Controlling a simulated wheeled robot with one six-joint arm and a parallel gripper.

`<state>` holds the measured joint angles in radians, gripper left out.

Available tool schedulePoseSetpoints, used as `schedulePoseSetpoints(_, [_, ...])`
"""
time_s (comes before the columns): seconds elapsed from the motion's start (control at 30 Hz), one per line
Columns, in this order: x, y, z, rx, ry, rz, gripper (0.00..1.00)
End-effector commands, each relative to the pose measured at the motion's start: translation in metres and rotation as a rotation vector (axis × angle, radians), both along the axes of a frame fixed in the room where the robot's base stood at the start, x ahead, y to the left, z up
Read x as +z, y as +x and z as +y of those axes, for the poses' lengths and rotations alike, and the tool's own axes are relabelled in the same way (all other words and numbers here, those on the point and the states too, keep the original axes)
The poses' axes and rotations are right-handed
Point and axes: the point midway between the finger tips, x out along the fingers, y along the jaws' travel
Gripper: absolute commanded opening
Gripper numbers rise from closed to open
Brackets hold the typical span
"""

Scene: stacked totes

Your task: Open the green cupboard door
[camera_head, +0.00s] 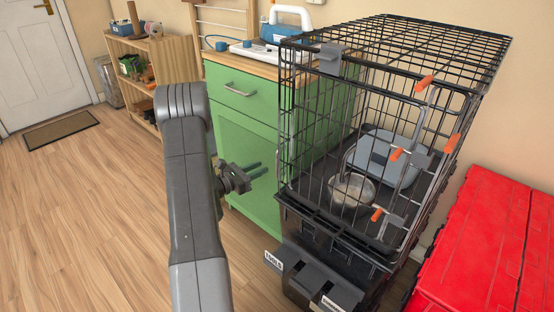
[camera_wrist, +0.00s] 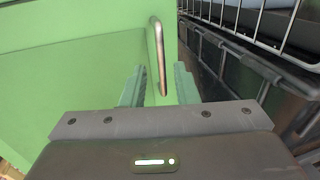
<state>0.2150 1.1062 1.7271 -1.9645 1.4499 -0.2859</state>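The green cupboard (camera_head: 262,112) stands behind the wire crate, with a drawer on top and a green door (camera_head: 238,142) below; the door looks shut. The door's vertical metal bar handle (camera_wrist: 158,52) shows in the wrist view; I cannot make it out in the head view. My gripper (camera_head: 256,169) is in front of the door, near its right side. In the wrist view my gripper (camera_wrist: 160,82) is open, one finger on each side of the handle's lower part in the picture. I cannot tell whether either finger touches it.
The black wire crate (camera_head: 304,165) stands close to the right of my gripper, on a dark tote (camera_head: 318,240). Red totes (camera_head: 490,240) are further right. The drawer has its own handle (camera_head: 239,90). A wooden shelf (camera_head: 170,62) stands at back left.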

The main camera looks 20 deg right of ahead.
Motion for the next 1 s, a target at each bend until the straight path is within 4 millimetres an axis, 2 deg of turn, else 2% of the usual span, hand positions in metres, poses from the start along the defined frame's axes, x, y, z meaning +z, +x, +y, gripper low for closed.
schedulePoseSetpoints(0.03, [-0.002, 0.001, -0.013, -0.004, 0.0, -0.001, 0.27])
schedulePoseSetpoints(0.2, [-0.002, 0.008, -0.047, -0.003, -0.001, -0.001, 0.27])
schedulePoseSetpoints(0.4, [-0.001, 0.014, -0.074, -0.002, 0.0, 0.0, 0.27])
schedulePoseSetpoints(0.6, [0.0, 0.016, -0.084, 0.0, 0.0, 0.0, 0.27])
schedulePoseSetpoints(0.83, [0.0, 0.016, -0.084, 0.001, 0.0, 0.0, 0.27])
schedulePoseSetpoints(1.0, [0.0, 0.016, -0.084, 0.001, 0.0, 0.0, 0.0])
